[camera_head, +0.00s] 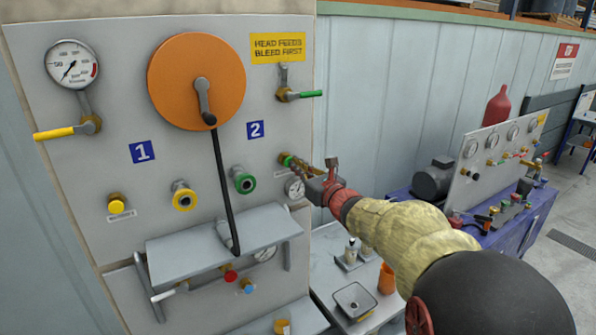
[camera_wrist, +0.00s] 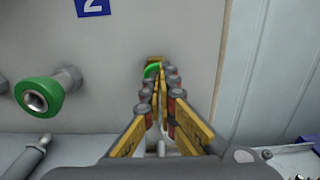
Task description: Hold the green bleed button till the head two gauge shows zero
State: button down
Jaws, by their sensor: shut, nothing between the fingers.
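The green bleed button (camera_head: 287,160) sits on the grey panel to the lower right of the blue 2 label. In the wrist view the green button (camera_wrist: 152,70) shows just beyond my fingertips, partly covered by them, with brass around it. My gripper (camera_head: 291,163) is shut and empty, its tips at the button. I cannot tell whether they touch it or press it in. A small white gauge (camera_head: 295,188) sits just below the button, close under my gripper. Its needle is too small to read.
A large gauge (camera_head: 71,65), yellow lever (camera_head: 54,134) and yellow button (camera_head: 117,204) are on the side marked 1. A green-ringed fitting (camera_head: 243,180) sits left of my gripper. A black crank rod (camera_head: 224,185) and grey shelf (camera_head: 225,236) stand out from the panel.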

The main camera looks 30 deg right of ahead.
jog(key=shift+w+b, duration=0.4)
jog(key=shift+b, duration=0.05)
jog(key=shift+r, duration=0.35)
dwell(0.9)
